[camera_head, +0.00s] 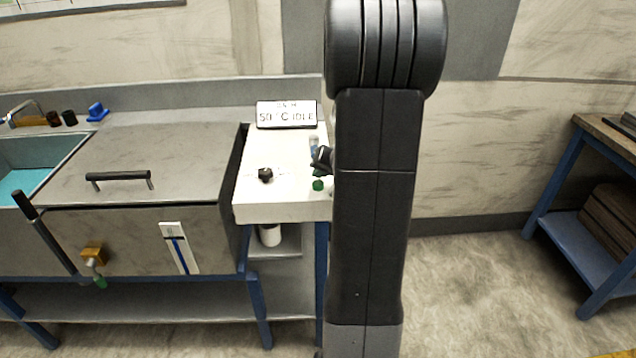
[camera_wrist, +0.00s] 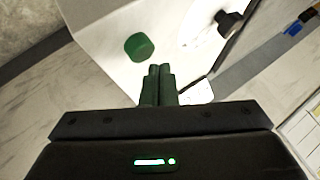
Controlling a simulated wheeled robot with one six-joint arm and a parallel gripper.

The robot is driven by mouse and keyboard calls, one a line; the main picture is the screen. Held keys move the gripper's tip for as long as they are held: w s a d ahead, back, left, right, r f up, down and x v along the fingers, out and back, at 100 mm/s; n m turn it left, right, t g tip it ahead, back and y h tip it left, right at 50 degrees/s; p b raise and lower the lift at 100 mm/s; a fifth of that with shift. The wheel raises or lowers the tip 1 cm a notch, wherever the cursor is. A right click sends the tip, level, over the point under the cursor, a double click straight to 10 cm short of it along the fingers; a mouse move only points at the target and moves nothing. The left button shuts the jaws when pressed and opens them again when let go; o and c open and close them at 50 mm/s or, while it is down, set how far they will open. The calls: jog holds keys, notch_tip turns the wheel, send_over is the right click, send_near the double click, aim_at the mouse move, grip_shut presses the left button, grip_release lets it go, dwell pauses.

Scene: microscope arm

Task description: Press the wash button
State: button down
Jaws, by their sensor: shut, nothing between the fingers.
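A green round button (camera_head: 318,184) sits on the white control panel (camera_head: 275,205), to the right of a black knob (camera_head: 265,175). In the wrist view the green button (camera_wrist: 139,46) stands out from the white panel face, up and left of my fingertips, with a visible gap in the picture. The black knob (camera_wrist: 228,22) shows at upper right there. My gripper (camera_wrist: 160,70) is shut and empty, its fingertips over the panel. In the head view my arm hides the panel's right edge. No label on the green button can be read.
A display sign (camera_head: 287,114) reading about "50 C IDLE" stands behind the panel. A closed steel lid with a black handle (camera_head: 119,177) is to the left, beside a sink (camera_head: 30,165). A wooden-topped bench (camera_head: 610,140) stands far right, with clear floor between.

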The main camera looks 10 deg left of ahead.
aim_at(320, 184)
jog(key=shift+f+b, duration=0.25)
jog(key=shift+b, duration=0.05)
jog(key=shift+f+b, duration=0.25)
jog(key=shift+b, duration=0.2)
jog(key=shift+f+b, duration=0.45)
jog(key=shift+b, duration=0.2)
dwell(0.8)
jog(key=shift+r, duration=0.1)
jog(key=shift+r+p, duration=0.5)
jog(key=shift+r, duration=0.35)
jog(key=shift+r+p, duration=1.5)
jog(key=shift+r, duration=1)
jog(key=shift+f, duration=0.2)
